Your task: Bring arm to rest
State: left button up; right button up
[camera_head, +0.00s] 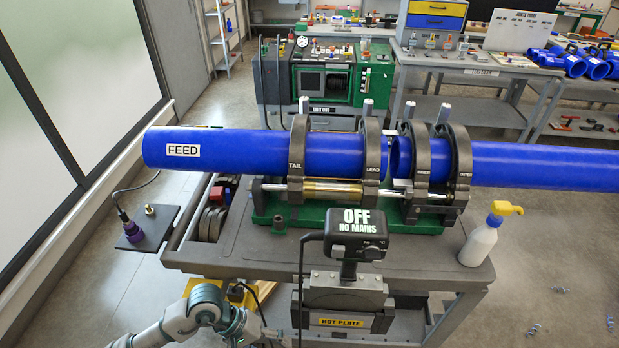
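My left arm (205,308) comes in at the bottom left, grey with teal joints. It bends down in front of the cart (220,262), below its top and left of the hot plate drawer (345,322). The fingers of my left gripper cannot be made out at the bottom edge. My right arm and gripper are not in view. On the cart, black clamp rings (298,160) hold the blue FEED pipe (240,152) on the left. More rings (460,165) hold another blue pipe (545,165) on the right. A narrow gap shows between the pipe ends.
A control box (357,235) reading OFF NO MAINS stands at the cart's front. A spray bottle (480,243) stands at the right corner. Green machine (343,82) and benches (480,66) stand behind.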

pick_arm(q)
jog(key=s+d+r+n+h, duration=0.2)
jog(key=d+r+n+h, duration=0.5)
jog(key=d+r+h, duration=0.25)
jog(key=w+a+r+n+t+h, duration=0.15)
jog(key=w+r+n+t, duration=0.3)
jog(key=n+t, duration=0.55)
jog(key=w+a+r+n+t+h, duration=0.1)
jog(key=w+a+r+n+t, duration=0.35)
jog(key=n, duration=0.95)
jog(key=w+a+f+n+t+y, duration=0.1)
jog(key=a+f+n+y, duration=0.6)
jog(key=f+n+y, duration=0.5)
jog(key=w+a+f+n+t+y, duration=0.15)
jog(key=a+f+n+y, duration=0.55)
jog(key=n, duration=0.9)
jog(key=s+a+f+n+g, duration=0.2)
jog(key=s+f+n+g, duration=0.95)
jog(key=s+f, duration=0.85)
jog(key=s+f+m+g, duration=0.1)
jog(key=s+f, duration=0.1)
jog(key=f, duration=1)
jog(key=s+f+m+g+p, duration=0.1)
jog(key=s+f, duration=0.2)
jog(key=f, duration=1)
jog(key=shift+f, duration=0.2)
